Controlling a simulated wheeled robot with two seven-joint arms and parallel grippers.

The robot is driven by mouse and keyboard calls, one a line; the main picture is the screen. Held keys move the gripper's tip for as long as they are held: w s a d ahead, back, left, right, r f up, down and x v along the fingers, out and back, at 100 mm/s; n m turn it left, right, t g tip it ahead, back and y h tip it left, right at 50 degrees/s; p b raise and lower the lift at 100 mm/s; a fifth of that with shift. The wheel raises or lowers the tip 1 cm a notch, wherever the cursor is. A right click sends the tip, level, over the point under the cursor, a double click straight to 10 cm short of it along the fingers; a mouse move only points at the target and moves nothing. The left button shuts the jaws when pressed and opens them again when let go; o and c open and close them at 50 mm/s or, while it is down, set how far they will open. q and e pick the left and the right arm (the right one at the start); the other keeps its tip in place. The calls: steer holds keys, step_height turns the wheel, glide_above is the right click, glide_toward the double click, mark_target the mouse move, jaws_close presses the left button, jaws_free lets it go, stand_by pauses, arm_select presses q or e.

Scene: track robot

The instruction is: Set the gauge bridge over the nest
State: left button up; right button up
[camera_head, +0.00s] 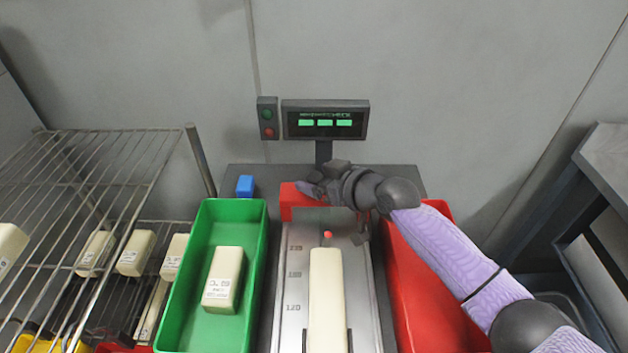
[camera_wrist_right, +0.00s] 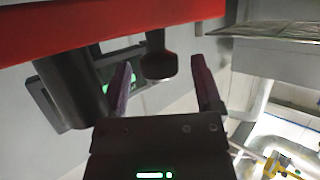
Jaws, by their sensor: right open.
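The red gauge bridge (camera_head: 290,198) stands across the far end of the grey metal nest plate (camera_head: 292,285), which carries printed numbers. A long cream block (camera_head: 326,290) lies along the plate, with a small red ball-like dot just beyond its far end. My right gripper (camera_head: 308,188) is at the bridge and partly hides it. In the right wrist view the bridge is a red bar (camera_wrist_right: 100,28) across the top, with a dark knob (camera_wrist_right: 158,66) hanging from it. My open right gripper's fingers (camera_wrist_right: 161,64) stand on either side of the knob, with gaps visible. My left gripper is not seen.
A green bin (camera_head: 258,235) holding a cream block (camera_head: 224,280) stands left of the plate. A red bin (camera_head: 425,290) stands right, under my right arm. A display (camera_head: 325,120) rises behind. A wire rack (camera_head: 90,190) with several blocks is at left.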

steer(key=shift+w+a+f, duration=0.2)
steer(key=shift+w+a, duration=0.1)
steer(key=shift+w, duration=0.05)
jaws_close()
stand_by(0.3)
